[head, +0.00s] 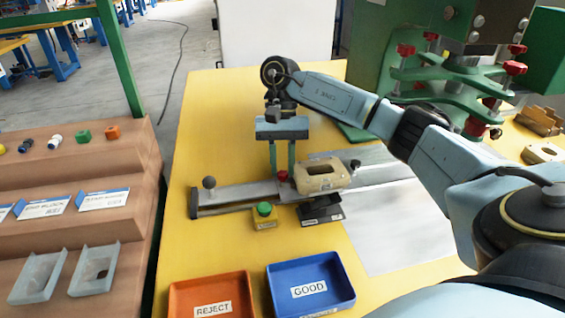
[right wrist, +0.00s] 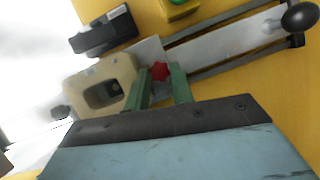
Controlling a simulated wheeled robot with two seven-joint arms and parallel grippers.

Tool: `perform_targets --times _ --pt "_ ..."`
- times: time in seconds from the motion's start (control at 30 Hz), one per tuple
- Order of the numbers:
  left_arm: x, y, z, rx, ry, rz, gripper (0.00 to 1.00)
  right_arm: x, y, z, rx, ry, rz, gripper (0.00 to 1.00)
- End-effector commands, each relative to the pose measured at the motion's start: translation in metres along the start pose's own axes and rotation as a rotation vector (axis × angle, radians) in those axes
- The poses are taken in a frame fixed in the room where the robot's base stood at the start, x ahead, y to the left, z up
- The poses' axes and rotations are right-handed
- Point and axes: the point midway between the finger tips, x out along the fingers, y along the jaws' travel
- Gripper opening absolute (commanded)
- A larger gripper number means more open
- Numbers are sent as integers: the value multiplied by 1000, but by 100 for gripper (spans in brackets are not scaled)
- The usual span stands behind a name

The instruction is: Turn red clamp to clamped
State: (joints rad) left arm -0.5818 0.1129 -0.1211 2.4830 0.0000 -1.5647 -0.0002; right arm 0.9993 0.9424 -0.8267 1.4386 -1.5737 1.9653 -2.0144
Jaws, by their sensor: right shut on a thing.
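The red clamp (head: 283,176) is a small red knob on the metal slide fixture, beside a beige plastic part (head: 322,175). My right gripper (head: 282,174) reaches down from above, its two green fingers on either side of the knob. In the right wrist view the red clamp (right wrist: 160,71) shows between the fingertips of my right gripper (right wrist: 163,72), which is shut on it. The beige part (right wrist: 105,90) is just left of the fingers there. Whether the clamp stands clamped cannot be told. My left gripper is out of view.
A green button box (head: 264,215) and a black block (head: 320,209) stand in front of the fixture. A green press (head: 440,70) stands back right. The yellow table is clear at back left.

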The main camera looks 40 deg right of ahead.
Motion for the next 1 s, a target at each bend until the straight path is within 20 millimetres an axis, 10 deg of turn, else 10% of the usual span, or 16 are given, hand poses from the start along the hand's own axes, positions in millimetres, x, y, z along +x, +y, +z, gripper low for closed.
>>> perform_targets --times 0.13,0.17,0.3,1.0 --pt "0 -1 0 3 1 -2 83 0 0 0 0 0 -1 1" --pt "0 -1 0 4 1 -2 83 0 0 0 0 0 -1 27" --pt "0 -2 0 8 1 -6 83 0 0 0 0 0 0 45" --pt "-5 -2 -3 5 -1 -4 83 0 4 1 168 -2 -66 45"
